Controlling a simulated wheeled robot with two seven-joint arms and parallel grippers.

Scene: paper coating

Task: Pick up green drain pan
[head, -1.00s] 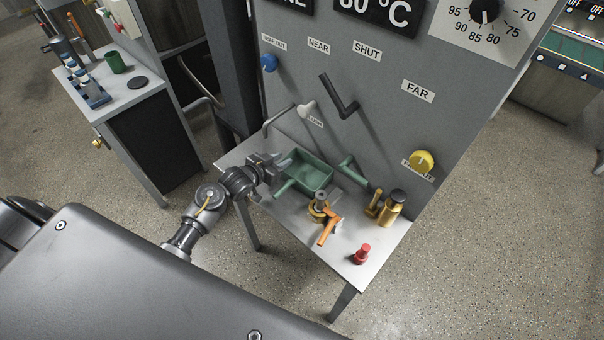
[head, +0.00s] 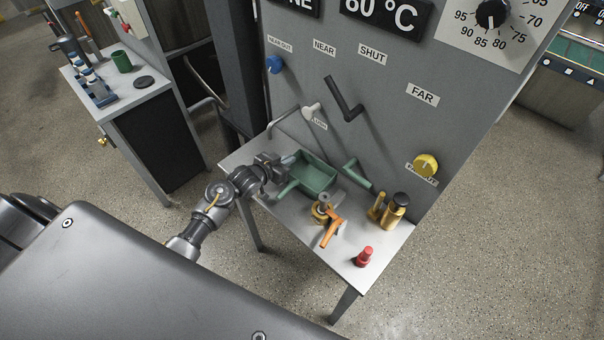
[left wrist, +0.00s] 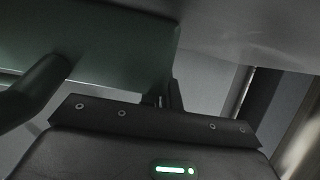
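The green drain pan (head: 316,178) sits on the small metal table in the head view, an open rectangular tray with a green handle (head: 287,189) at its near left corner. My left gripper (head: 288,160) is at the pan's left wall. In the left wrist view the pan's green side (left wrist: 110,62) fills the upper left, with its rounded handle (left wrist: 35,90) at the left. My left fingers (left wrist: 168,97) are close together at the pan's edge and look shut on its wall; the contact is dark and partly hidden. My right gripper is not in view.
The metal table (head: 300,231) also holds an orange-handled valve piece (head: 326,217), a brass bottle (head: 395,209) and a red knob-shaped piece (head: 363,257). The grey machine panel (head: 300,75) stands close behind, with levers sticking out.

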